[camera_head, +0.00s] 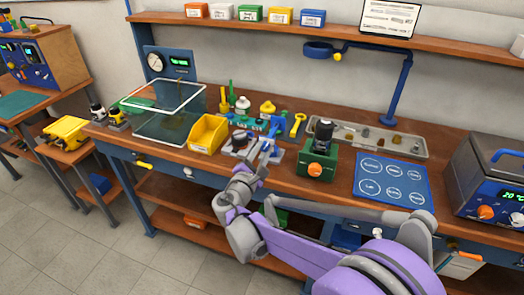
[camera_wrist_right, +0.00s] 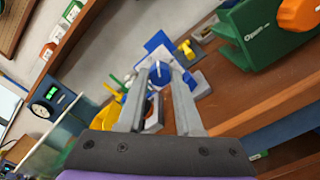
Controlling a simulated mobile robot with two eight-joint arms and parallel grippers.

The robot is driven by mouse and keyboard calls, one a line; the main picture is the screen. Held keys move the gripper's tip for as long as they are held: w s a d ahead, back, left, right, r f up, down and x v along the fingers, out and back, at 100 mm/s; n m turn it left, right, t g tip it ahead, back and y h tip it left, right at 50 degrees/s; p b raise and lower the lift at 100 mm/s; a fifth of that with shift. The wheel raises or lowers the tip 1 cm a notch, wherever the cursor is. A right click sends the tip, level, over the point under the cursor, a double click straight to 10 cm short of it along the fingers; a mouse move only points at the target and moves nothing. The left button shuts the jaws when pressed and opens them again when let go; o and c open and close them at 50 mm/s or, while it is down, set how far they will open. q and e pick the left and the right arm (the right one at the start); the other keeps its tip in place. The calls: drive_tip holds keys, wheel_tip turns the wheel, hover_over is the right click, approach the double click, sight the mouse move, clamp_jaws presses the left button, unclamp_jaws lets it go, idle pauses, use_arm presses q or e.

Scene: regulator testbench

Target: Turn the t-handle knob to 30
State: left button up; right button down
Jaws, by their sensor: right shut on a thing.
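My right gripper (camera_head: 266,148) reaches over the bench to a small fixture with grey and blue parts. In the right wrist view the fingers (camera_wrist_right: 161,72) are closed in on a small blue knob (camera_wrist_right: 159,75), with one finger on each side of it. I take this to be the t-handle knob; its crossbar and any scale marks are too small to read. A grey base (camera_wrist_right: 199,84) shows beside the fingers. In the head view my gripper hides most of the knob. My left gripper is in neither view.
Right of the gripper stands a green block (camera_head: 316,162) with an orange knob and black top. A yellow bin (camera_head: 209,134) is to the left. Small bottles and tools stand behind. A blue mat (camera_head: 392,182) and grey tray (camera_head: 410,147) lie further right.

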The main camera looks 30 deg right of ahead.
drive_tip(key=m+p, duration=0.1)
drive_tip(key=m, duration=0.5)
drive_tip(key=shift+r, duration=0.1)
drive_tip(key=m+p, duration=0.1)
drive_tip(key=m, duration=0.4)
drive_tip(key=shift+m, duration=0.4)
drive_tip(key=c, duration=0.6)
unclamp_jaws()
drive_tip(key=shift+o, duration=0.2)
drive_tip(key=v, duration=1.1)
